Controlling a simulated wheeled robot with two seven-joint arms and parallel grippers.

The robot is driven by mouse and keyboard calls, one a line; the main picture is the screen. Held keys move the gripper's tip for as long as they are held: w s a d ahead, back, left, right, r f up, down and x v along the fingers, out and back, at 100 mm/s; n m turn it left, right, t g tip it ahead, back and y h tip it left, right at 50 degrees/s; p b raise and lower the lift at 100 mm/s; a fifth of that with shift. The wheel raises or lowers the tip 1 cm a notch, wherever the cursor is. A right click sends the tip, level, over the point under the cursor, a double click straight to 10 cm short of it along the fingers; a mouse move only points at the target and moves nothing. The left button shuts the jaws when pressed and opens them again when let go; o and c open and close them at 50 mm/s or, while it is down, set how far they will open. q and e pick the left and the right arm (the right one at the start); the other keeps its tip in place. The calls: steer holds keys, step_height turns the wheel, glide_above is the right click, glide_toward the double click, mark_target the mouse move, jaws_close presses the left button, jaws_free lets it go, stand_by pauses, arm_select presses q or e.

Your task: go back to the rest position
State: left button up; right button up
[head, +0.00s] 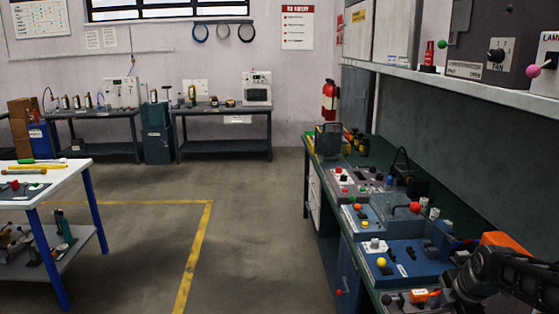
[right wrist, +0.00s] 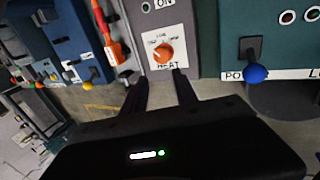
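My right gripper (right wrist: 160,76) shows in the right wrist view with its two dark fingers apart and nothing between them. The fingertips are just below an orange knob (right wrist: 163,53) on a white panel marked HEAT; I cannot tell how far off the panel they are. In the head view my right arm (head: 505,276) comes in at the lower right, over the near end of the right bench. My left arm and left gripper are not in view.
The right bench (head: 322,178) carries several control boxes with knobs and levers. A shelf (head: 450,82) with more boxes hangs above it. A blue ball lever (right wrist: 256,73) is right of the HEAT panel. A white table (head: 70,176) stands left. The floor (head: 250,220) between is clear.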

steer(key=shift+m+y, duration=0.5)
steer(key=shift+m, duration=0.2)
steer(key=a+f, duration=0.4)
steer(key=shift+w+a+f, duration=0.15)
steer(key=shift+w+f, duration=0.05)
steer(key=shift+w, duration=0.1)
steer(key=s+a+f+m+g+y, duration=0.1)
steer(key=s+a+f+m+y, duration=0.2)
steer(key=a+f, duration=0.7)
steer(key=s+a+f+m+y, duration=0.1)
steer(key=s+a+f+m, duration=0.35)
steer(key=a, duration=0.75)
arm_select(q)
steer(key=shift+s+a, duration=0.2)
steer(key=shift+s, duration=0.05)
arm_select(e)
steer(key=s+a+f+m+g, duration=0.1)
steer(key=s+a+f+m, duration=0.4)
steer(key=s+f, duration=0.2)
steer(key=s+a+f+m+g, duration=0.2)
steer(key=s+a+f+m, duration=0.3)
steer(key=s, duration=0.7)
steer(key=shift+s+f+m+h, duration=0.2)
steer(key=shift+f+m+h, duration=0.2)
steer(key=shift+f, duration=0.45)
steer(key=shift+c, duration=0.3)
